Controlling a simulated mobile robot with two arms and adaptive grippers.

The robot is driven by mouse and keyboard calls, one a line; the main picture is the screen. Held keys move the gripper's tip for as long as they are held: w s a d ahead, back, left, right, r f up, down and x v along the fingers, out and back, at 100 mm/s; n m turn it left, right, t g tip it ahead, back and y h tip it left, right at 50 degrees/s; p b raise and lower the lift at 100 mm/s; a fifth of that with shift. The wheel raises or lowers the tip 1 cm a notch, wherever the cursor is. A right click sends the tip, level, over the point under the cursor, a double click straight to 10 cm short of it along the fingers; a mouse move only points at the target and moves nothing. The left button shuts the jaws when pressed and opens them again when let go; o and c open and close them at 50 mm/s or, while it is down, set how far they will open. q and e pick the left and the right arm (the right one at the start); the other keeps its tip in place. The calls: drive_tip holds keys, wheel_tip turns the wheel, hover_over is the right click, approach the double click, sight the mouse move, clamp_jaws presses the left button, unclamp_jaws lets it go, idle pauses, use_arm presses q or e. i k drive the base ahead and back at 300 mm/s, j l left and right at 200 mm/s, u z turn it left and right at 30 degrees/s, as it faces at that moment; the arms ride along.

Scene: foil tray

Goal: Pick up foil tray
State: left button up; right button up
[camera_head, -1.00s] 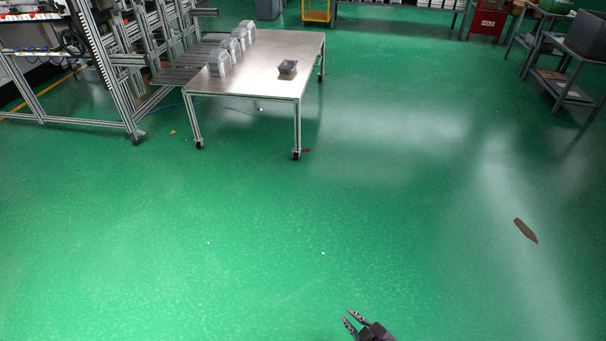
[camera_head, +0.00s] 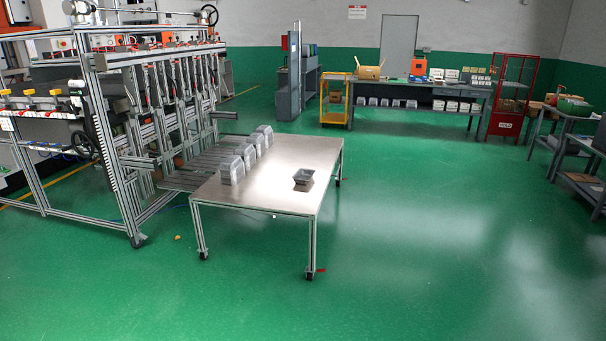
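A small grey foil tray (camera_head: 303,177) sits upright and alone near the right side of a metal-topped table (camera_head: 270,193). Several stacks of similar foil trays (camera_head: 231,169) stand in a row along the table's left and back part. Neither of my grippers shows in the head view now, so whether they are open or shut is hidden. The table is a good way off across the floor.
A large machine frame (camera_head: 135,180) stands against the table's left side. A workbench (camera_head: 415,90), a yellow cart (camera_head: 336,100) and a red cabinet (camera_head: 511,95) line the back. Grey tables (camera_head: 580,150) stand at far right. The green floor (camera_head: 420,270) in front is open.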

sight(304, 175)
drive_tip(key=i+l, duration=0.1)
drive_tip(key=i, duration=1.7)
drive_tip(key=i+l, duration=0.15)
drive_tip(key=i, duration=0.7)
drive_tip(key=i+l+u, duration=0.15)
drive_tip(key=i+l, duration=0.2)
drive_tip(key=i+l+u, duration=0.15)
drive_tip(key=i+l, duration=0.2)
drive_tip(key=l, duration=0.15)
drive_tip(key=i+l+u, duration=0.1)
drive_tip(key=i+l, duration=0.25)
drive_tip(key=l, duration=0.15)
